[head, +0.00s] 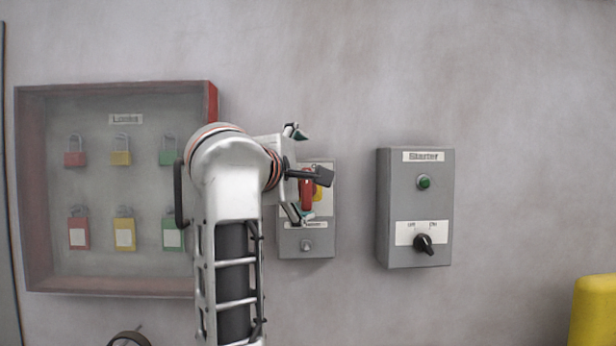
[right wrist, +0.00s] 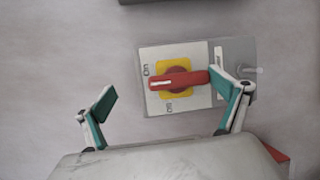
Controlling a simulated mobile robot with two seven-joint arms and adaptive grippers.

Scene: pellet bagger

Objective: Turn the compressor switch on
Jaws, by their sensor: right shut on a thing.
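The compressor switch is a grey box (head: 318,245) on the wall with a red rotary handle (head: 306,190) on a yellow plate. In the right wrist view the handle (right wrist: 180,81) lies across the yellow plate (right wrist: 177,66), its white-marked end near the "On" label and away from "Off". In the wrist view (right wrist: 166,100) one finger overlaps the handle's plain end; the other finger's contact does not show. The arm and gripper hide part of the box. My left gripper is not in view.
A starter box (head: 416,205) with a green button and black knob is to the right. A glass-fronted lock cabinet (head: 110,285) with several padlocks is to the left. A yellow object (head: 594,312) stands at lower right. Bare wall separates the boxes.

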